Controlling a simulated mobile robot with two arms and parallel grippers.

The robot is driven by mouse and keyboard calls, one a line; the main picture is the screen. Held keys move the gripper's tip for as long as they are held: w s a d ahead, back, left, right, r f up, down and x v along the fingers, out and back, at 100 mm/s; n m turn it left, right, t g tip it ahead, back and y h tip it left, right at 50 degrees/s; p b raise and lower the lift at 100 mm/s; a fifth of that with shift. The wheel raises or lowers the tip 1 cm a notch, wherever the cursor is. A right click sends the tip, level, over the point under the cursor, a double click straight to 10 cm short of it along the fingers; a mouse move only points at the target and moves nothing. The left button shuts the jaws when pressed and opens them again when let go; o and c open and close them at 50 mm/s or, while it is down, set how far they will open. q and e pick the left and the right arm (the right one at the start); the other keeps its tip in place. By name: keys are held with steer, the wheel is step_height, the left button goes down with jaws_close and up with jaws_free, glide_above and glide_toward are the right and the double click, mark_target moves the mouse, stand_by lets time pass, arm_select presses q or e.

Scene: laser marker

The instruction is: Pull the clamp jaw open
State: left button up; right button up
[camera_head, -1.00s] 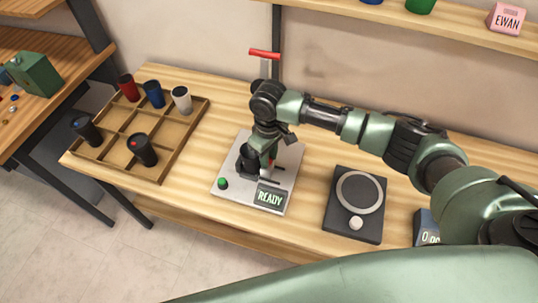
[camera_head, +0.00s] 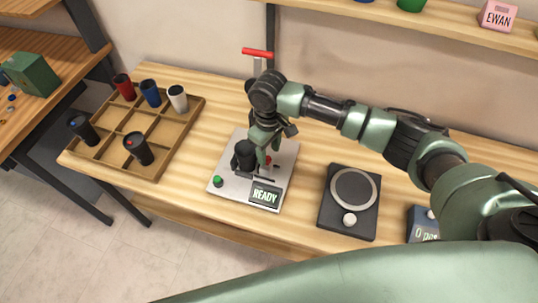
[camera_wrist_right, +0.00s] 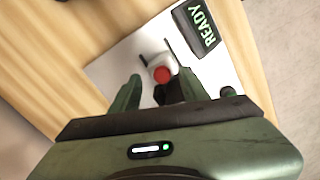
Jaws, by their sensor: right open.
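The laser marker's pale base plate (camera_head: 228,188) lies on the table, with a lit "READY" display (camera_head: 265,195) at its front. The clamp jaw's red knob (camera_head: 268,160) shows just below my right gripper (camera_head: 264,143). In the right wrist view the red knob (camera_wrist_right: 162,75) sits on a pale jaw part (camera_wrist_right: 158,61). My right gripper (camera_wrist_right: 158,84) is open, its green fingers on either side of the knob in that view; contact cannot be told. A black cylinder (camera_head: 243,155) stands on the plate beside the gripper, partly hidden. My left gripper is not in view.
A wooden divided tray (camera_head: 187,129) with several cups stands at the left. A green button (camera_head: 217,181) is on the plate. A black scale-like device (camera_head: 349,203) stands to the right. A red lever (camera_head: 257,53) rises behind. Bare table lies between tray and plate.

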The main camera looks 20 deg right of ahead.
step_height(320, 180, up, 5)
steer(key=shift+d+r+b, duration=0.1)
steer(key=shift+b, duration=0.25)
steer(key=shift+s, duration=0.1)
stand_by(0.3)
